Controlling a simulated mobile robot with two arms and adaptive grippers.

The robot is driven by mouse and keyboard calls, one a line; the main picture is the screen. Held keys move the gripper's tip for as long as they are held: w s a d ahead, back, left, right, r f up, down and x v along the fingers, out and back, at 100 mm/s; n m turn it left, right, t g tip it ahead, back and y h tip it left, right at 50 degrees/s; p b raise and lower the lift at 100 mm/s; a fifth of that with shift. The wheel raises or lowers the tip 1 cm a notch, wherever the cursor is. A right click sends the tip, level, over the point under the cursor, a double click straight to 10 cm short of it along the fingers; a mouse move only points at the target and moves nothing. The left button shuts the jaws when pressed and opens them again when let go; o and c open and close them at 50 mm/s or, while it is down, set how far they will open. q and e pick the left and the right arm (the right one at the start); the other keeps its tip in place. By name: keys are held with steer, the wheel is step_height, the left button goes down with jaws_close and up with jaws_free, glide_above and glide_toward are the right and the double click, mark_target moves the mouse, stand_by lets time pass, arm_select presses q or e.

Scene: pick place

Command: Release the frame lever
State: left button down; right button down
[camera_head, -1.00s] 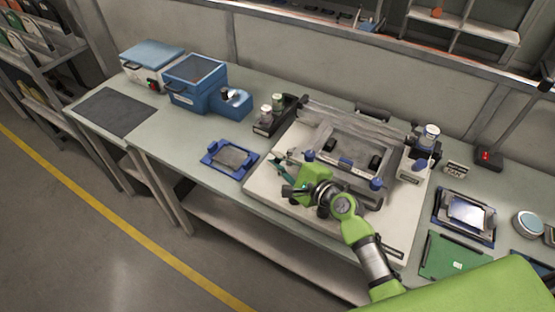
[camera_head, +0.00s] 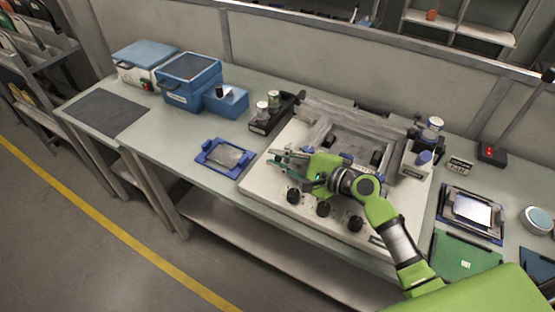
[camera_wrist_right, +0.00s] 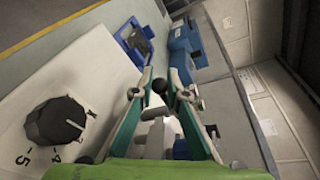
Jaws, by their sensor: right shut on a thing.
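The machine has a pale base (camera_head: 268,182) with a metal frame (camera_head: 345,130) on top. My right gripper (camera_head: 276,162) reaches in from the right over the machine's front left part, fingers pointing left. In the right wrist view its two green-sided fingers (camera_wrist_right: 162,94) are closed in on a dark round knob (camera_wrist_right: 159,86), which I take to be the end of the frame lever. The lever's shaft is hard to make out, and in the head view the gripper hides it. My left gripper is in neither view.
Several black dials (camera_head: 323,209) line the machine's front; one dial (camera_wrist_right: 58,122) is close in the wrist view. A blue screen frame (camera_head: 224,157) lies left of the machine, and a rack with jars (camera_head: 268,118) stands behind it. A green board (camera_head: 463,258) lies at right.

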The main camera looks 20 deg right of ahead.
steer(key=c, duration=2)
jaws_free()
steer(key=v, duration=1.2)
